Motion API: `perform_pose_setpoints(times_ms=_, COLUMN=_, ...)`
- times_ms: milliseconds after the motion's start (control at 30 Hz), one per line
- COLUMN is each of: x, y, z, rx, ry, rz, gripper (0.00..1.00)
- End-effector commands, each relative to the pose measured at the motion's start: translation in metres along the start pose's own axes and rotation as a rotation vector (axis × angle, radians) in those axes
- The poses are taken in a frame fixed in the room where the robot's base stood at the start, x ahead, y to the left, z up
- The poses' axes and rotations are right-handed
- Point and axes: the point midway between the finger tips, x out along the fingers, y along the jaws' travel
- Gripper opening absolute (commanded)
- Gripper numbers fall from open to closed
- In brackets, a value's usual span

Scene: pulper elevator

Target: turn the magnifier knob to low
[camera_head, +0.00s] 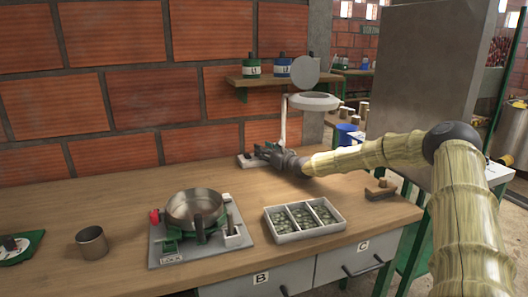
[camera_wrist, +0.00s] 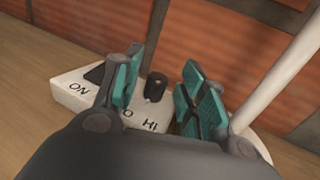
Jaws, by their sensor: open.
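The magnifier (camera_head: 314,101) stands at the back of the bench, with a round white head on a white post. Its white base (camera_wrist: 70,95) fills the middle of the wrist view, marked ON, HI and a partly hidden label ending in O. The small black knob (camera_wrist: 155,87) stands up from the base near HI. Its exact pointing direction is hard to tell. My gripper (camera_wrist: 161,88) is open, with teal pads on either side of the knob and visible gaps. In the head view my gripper (camera_head: 268,152) reaches the base and hides the knob.
A black rocker switch (camera_wrist: 97,73) sits left of the knob. The white post (camera_wrist: 285,75) rises close to my right finger.

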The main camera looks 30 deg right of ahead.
Motion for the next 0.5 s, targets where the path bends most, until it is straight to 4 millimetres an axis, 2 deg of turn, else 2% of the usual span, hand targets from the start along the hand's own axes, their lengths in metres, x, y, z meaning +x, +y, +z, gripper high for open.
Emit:
perform_pose_setpoints(times_ms=233, x=0.0005, y=0.0003, z=0.0004, rx=0.000, ry=0.000, rz=0.000, gripper=0.40)
perform_pose_setpoints(times_ms=433, x=0.0003, y=0.0003, z=0.0004, rx=0.000, ry=0.000, rz=0.000, gripper=0.03)
perform_pose_setpoints(times_ms=500, x=0.0003, y=0.0002, z=0.0004, rx=0.000, ry=0.000, rz=0.000, gripper=0.00)
